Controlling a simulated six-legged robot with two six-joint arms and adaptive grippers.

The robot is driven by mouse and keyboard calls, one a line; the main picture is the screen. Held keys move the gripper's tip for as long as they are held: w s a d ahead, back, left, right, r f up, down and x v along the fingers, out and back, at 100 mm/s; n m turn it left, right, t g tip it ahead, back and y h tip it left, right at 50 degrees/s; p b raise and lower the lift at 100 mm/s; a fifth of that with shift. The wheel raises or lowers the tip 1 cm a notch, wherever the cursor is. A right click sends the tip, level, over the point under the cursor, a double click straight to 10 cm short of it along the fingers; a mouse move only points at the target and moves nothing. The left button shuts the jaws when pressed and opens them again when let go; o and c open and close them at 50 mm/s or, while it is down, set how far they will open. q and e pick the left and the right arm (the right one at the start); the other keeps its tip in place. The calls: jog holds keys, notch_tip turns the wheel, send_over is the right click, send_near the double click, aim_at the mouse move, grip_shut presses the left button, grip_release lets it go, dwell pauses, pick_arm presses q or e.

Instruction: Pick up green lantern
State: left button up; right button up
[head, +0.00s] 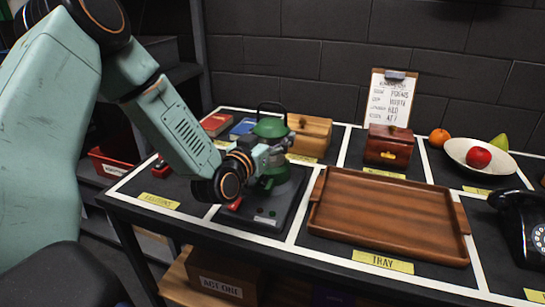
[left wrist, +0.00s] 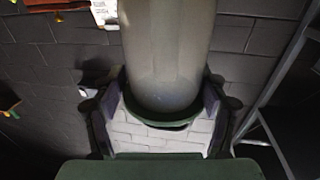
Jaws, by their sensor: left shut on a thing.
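The green lantern (head: 270,128) is upright at the left part of the table, with its dark handle on top. My left gripper (head: 272,155) is shut on its middle and hides part of its body. The left wrist view shows the lantern's pale glass (left wrist: 165,55) and a green rim, with the fingers of my left gripper (left wrist: 162,112) on both sides. I cannot tell whether the lantern's base touches the dark button panel (head: 266,214) beneath it. My right gripper is not in view.
Behind the lantern are a red book (head: 216,123), a blue book (head: 242,129) and a wooden box (head: 309,136). A brown tray (head: 388,216) is to the right. Farther right are a small chest (head: 388,147), a fruit bowl (head: 460,153) and a black telephone (head: 520,228).

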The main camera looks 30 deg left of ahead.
pick_arm(q)
jog(key=c, duration=0.4)
